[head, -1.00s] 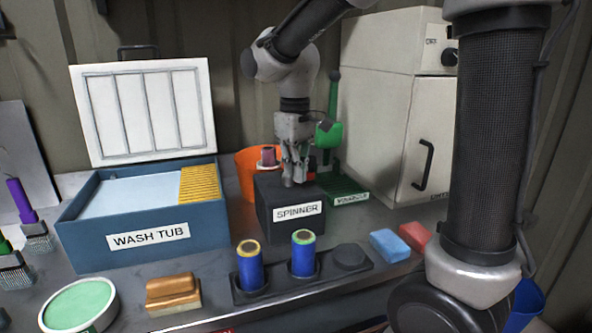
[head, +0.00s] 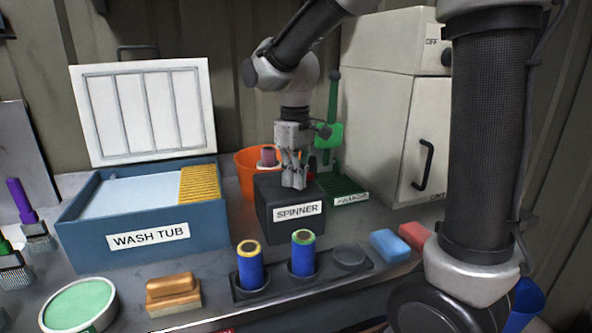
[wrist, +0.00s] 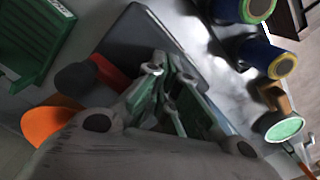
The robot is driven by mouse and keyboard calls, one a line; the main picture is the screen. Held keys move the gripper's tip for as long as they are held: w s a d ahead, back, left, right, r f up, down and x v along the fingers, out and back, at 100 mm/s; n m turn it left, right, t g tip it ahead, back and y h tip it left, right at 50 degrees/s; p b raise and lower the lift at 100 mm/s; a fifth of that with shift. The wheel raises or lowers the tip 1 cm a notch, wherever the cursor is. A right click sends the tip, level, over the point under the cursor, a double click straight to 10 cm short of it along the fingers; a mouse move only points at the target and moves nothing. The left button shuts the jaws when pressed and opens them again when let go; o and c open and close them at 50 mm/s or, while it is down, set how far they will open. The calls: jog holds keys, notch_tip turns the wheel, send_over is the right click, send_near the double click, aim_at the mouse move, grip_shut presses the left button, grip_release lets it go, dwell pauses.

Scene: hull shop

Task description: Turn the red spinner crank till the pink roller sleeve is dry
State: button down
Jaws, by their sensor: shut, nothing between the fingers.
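The black spinner box (head: 290,222), labelled SPINNER, stands on the bench in the middle of the head view; its dark top also shows in the wrist view (wrist: 150,40). My gripper (head: 295,184) points down at the spinner's top with its fingers together and nothing between them. It also shows in the wrist view (wrist: 172,95). The red crank (wrist: 108,72) shows in part beside the fingers in the wrist view, with a dark knob near it; my gripper mostly hides it in the head view.
The blue wash tub (head: 145,238) stands at the left, the orange bucket (head: 244,168) behind the spinner. Two blue rollers (head: 250,268) stand in the front rack, near a blue block (head: 389,245) and a red one (head: 414,235). A white cabinet (head: 390,130) bounds the right.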

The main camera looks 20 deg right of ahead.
jog(key=shift+f, duration=0.95)
jog(key=shift+r, duration=0.4)
jog(key=shift+d, duration=0.1)
